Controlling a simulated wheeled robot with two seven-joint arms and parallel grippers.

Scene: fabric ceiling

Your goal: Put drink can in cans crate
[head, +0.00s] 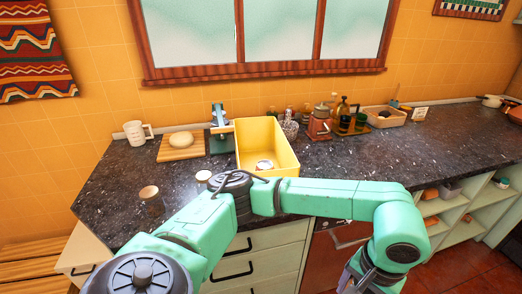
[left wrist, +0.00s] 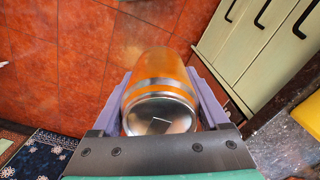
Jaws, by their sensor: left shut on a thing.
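The drink can (left wrist: 158,72) is orange with a silver end and sits between the purple fingers of my left gripper (left wrist: 160,88), which is shut on it. Below it in that view is red tiled floor. In the head view my left arm bends across the counter front, and its gripper (head: 358,282) is at the bottom edge, right of and below the crate, mostly cut off; the can does not show there. The yellow cans crate (head: 284,157) stands open on the dark counter. A pale round thing (head: 264,165) lies inside it. My right gripper is not in view.
A cutting board (head: 170,154) with bread, a mug (head: 135,132) and a green appliance (head: 220,130) stand left of the crate. Jars with wooden lids (head: 149,192) are in front. A red grinder (head: 319,124) and bottles stand to its right. Drawers (head: 255,262) are below.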

